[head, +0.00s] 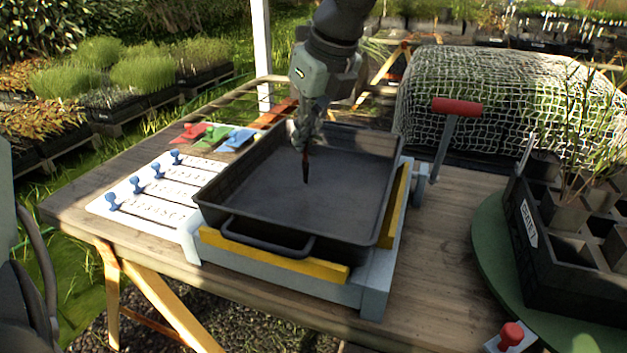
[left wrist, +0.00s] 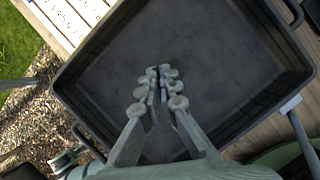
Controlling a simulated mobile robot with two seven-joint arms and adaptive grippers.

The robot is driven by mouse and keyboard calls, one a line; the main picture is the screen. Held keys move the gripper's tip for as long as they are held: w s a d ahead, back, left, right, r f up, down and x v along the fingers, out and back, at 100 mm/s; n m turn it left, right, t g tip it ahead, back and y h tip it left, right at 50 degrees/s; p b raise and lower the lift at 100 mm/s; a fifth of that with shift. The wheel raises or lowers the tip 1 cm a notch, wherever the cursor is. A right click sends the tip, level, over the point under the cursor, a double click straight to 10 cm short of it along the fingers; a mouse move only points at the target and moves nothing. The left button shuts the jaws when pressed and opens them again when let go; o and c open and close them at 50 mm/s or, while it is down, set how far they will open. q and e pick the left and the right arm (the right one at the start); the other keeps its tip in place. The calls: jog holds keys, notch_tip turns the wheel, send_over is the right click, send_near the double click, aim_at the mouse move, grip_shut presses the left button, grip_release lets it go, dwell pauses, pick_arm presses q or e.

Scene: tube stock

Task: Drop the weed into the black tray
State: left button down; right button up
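The black tray (head: 330,215) is a wide, shallow tray on a grey stand with yellow side bars, and its floor looks empty. It also fills much of the left wrist view (left wrist: 230,65). My left gripper (head: 304,142) is over the tray, pointing down. In the left wrist view its fingers (left wrist: 160,78) are close together over the tray floor. A thin dark strand, seemingly the weed (head: 306,169), hangs below the fingertips; most of it is hidden by the fingers. My right gripper is in neither view.
A white panel with blue knobs (head: 150,190) lies left of the tray, with coloured cards (head: 205,137) behind. A red-handled lever (head: 456,107) stands at the tray's right. A black planter crate (head: 545,255) sits on a green turntable (head: 487,240). A netted mound (head: 480,90) is behind.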

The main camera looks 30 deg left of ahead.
pick_arm(q)
jog(key=c, duration=1.6)
grip_release()
jog(key=shift+c, duration=0.2)
jog(key=v, duration=1.2)
